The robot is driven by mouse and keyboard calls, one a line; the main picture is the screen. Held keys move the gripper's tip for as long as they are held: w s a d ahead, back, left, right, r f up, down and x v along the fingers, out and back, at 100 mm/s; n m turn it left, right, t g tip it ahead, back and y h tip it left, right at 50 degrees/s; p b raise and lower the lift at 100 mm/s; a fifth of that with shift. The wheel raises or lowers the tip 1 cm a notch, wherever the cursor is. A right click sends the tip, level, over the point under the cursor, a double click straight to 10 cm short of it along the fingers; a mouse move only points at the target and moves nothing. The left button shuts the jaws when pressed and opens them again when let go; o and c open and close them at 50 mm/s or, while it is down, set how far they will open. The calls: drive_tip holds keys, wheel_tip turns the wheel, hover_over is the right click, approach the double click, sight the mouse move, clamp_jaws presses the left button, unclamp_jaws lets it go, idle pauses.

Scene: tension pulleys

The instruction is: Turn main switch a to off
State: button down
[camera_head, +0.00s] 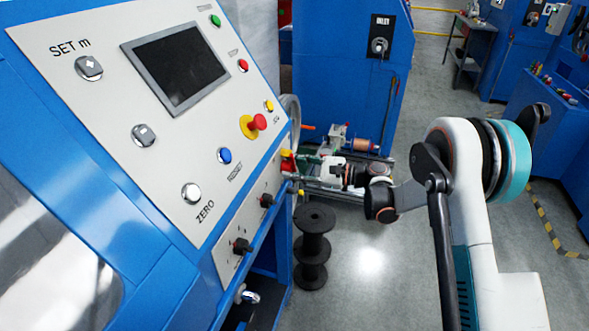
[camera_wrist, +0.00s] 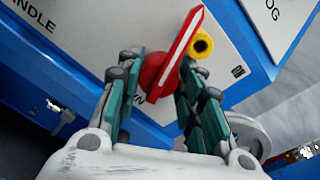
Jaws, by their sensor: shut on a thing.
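The red main switch (camera_head: 287,166) sits at the right end of the blue machine's lower panel. In the wrist view, its red handle (camera_wrist: 175,54) slants from lower left to upper right. My gripper (camera_head: 299,164) reaches the switch from the right. In the wrist view, my gripper (camera_wrist: 160,78) has its teal fingers on both sides of the red handle and is shut on it. The fingers hide part of the switch base and its labels, so I cannot read the switch position.
A yellow piece with a dark centre (camera_wrist: 201,46) is close beside the handle. A red emergency button (camera_head: 257,122) is above on the sloped panel. Black knobs (camera_head: 242,246) are to the lower left. Black spools (camera_head: 313,250) stand on the floor below my arm. Open floor lies right.

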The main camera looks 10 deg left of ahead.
idle(0.3)
drive_tip(key=c, duration=1.1)
unclamp_jaws()
drive_tip(key=d, duration=1.2)
drive_tip(key=shift+s+r, duration=0.35)
